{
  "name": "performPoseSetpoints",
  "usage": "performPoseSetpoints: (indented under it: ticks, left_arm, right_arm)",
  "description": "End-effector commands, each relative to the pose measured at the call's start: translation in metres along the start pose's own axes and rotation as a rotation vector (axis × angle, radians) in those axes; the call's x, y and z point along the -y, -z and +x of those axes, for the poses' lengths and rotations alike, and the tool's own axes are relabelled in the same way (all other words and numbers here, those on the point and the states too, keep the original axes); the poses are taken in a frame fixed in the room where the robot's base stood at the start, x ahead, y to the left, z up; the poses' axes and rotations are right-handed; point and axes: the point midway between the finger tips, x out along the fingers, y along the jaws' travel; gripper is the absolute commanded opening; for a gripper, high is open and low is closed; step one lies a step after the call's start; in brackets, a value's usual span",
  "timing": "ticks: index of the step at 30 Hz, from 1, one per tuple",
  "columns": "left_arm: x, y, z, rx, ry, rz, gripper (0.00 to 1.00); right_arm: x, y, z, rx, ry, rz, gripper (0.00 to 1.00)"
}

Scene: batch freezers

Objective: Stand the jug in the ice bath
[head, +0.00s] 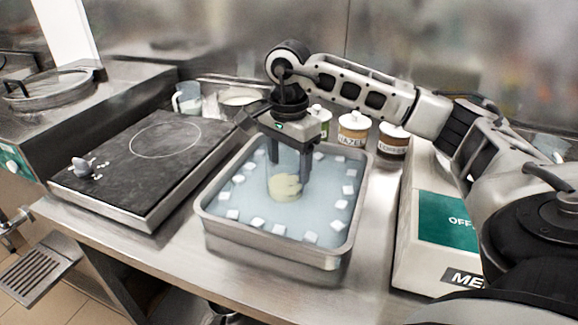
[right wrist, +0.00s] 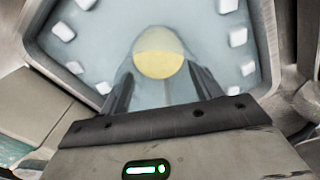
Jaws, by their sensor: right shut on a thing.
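The jug (head: 284,184) is clear, with pale yellow contents low inside it. It is upright within the ice bath (head: 204,216), a steel pan of bluish water with several white ice cubes. My right gripper (head: 290,172) points down over the middle of the bath and is shut on the jug. In the right wrist view the jug (right wrist: 160,60) is between the two fingers (right wrist: 160,92). I cannot tell whether the jug's base touches the pan's floor. My left gripper is not in view.
A black hotplate (head: 150,150) is left of the bath. Labelled jars (head: 353,128) stand behind it, with another jug (head: 187,98) and a steel bowl (head: 240,98) at the back. A machine with a green panel (head: 446,222) is on the right.

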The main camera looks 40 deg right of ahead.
Motion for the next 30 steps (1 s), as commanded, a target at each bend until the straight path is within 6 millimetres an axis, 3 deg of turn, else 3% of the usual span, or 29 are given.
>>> performPoseSetpoints:
  ticks: [3,16,17,18,30]
  left_arm:
    - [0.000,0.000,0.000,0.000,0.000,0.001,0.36]
    - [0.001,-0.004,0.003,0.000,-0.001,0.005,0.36]
    - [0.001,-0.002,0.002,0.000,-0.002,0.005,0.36]
    - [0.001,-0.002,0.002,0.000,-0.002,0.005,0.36]
    - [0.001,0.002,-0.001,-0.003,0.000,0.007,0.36]
  right_arm:
    - [-0.001,0.001,0.013,-0.001,0.001,0.000,0.36]
    - [-0.001,0.000,0.019,-0.001,0.003,0.000,0.36]
    - [-0.001,0.000,0.018,-0.001,0.003,0.000,0.72]
    - [-0.001,0.000,0.018,-0.001,0.002,0.000,0.83]
    - [0.000,0.000,0.010,0.000,0.004,0.001,0.85]
